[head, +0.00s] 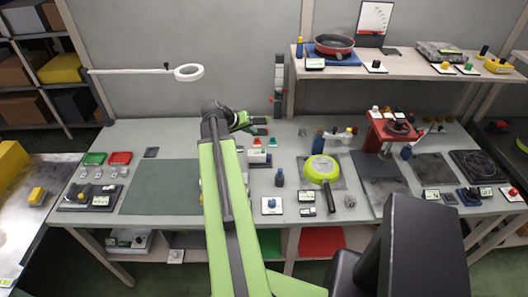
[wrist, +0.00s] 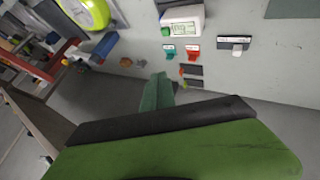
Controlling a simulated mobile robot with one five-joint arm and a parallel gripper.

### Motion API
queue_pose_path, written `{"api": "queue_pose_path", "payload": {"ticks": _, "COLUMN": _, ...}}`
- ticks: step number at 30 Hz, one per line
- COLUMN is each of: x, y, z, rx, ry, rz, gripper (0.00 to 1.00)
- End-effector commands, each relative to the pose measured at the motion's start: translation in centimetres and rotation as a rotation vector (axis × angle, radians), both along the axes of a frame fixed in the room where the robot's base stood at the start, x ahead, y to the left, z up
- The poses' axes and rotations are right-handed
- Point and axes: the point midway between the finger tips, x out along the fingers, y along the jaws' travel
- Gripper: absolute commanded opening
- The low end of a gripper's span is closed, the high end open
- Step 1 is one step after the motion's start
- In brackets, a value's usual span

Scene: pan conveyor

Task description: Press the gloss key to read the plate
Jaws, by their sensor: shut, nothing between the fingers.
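A small white meter with a display (wrist: 183,22) stands on the bench; it also shows in the head view (head: 258,157). A green key (wrist: 168,50) and a red key (wrist: 192,51), each with a small label, sit beside it. A dark-and-white key (wrist: 233,42) sits farther right. The labels are too small to read, so I cannot tell which is the gloss key. My gripper (head: 263,125) is shut and empty near the back of the bench, behind the meter. In the wrist view its green fingers (wrist: 157,88) appear apart from the keys.
A green-yellow pan (head: 321,168) lies right of the meter, and a red stand (head: 389,131) is farther right. A dark striped post (head: 279,85) rises behind my gripper. A dark green mat (head: 160,187) to the left is clear.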

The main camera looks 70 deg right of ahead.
Motion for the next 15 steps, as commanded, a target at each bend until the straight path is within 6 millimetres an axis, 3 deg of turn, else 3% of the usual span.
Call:
{"api": "queue_pose_path", "payload": {"ticks": 1, "x": -1.4, "y": -1.0, "z": 0.1, "rx": -0.015, "ry": 0.003, "rz": -0.023, "gripper": 0.0}}
{"api": "queue_pose_path", "payload": {"ticks": 5, "x": -3.4, "y": -2.2, "z": 0.5, "rx": -0.037, "ry": 0.011, "rz": -0.053, "gripper": 0.0}}
{"api": "queue_pose_path", "payload": {"ticks": 15, "x": -3.7, "y": -2.3, "z": 0.5, "rx": -0.04, "ry": 0.012, "rz": -0.057, "gripper": 0.0}}
